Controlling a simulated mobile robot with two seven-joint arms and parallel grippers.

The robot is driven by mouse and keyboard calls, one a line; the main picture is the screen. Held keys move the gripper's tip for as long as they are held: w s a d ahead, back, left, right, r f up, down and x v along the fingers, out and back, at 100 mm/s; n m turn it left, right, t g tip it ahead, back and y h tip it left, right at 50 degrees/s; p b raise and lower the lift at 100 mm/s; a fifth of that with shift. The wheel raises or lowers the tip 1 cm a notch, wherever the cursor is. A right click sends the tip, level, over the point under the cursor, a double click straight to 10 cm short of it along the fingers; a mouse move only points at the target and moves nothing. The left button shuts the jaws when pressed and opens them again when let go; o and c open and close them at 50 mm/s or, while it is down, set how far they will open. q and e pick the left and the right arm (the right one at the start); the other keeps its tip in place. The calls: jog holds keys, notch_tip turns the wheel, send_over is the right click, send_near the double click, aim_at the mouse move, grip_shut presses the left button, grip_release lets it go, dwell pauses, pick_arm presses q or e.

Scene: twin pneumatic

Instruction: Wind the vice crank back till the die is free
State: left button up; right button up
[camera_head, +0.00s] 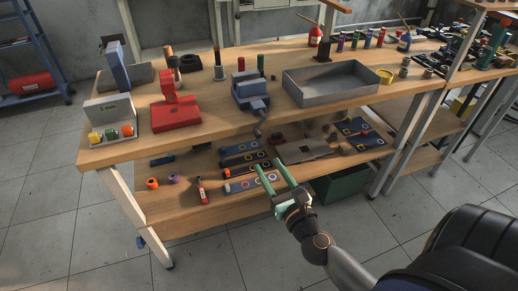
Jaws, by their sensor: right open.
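The vice (249,88) is a blue-grey block standing near the front edge of the upper workbench, left of the grey tray. The die is too small or hidden to make out at the vice jaws. My right gripper (270,168) has green fingers, spread apart and empty. It is below and in front of the crank, apart from it, and overlaps the lower shelf in the picture. My left gripper is not in view.
A grey tray (330,87) stands right of the vice, and a red press-like tool (175,112) stands to its left. The lower shelf (225,212) holds flat parts and plates. A black chair (450,250) is at lower right. Floor in front is clear at left.

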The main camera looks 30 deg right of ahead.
aim_at(259, 138)
jog(key=w+d+m, duration=0.1)
jog(key=w, duration=0.3)
jog(key=w+d+m+h, duration=0.1)
jog(key=w+d+m, duration=0.1)
jog(key=w, duration=0.2)
jog(key=w+d+f+m, duration=0.1)
jog(key=w+d+m, duration=0.1)
jog(key=w, duration=0.2)
jog(key=shift+w+g+h, duration=0.25)
jog(key=shift+g+h, duration=0.05)
jog(key=shift+c, duration=0.3)
grip_shut()
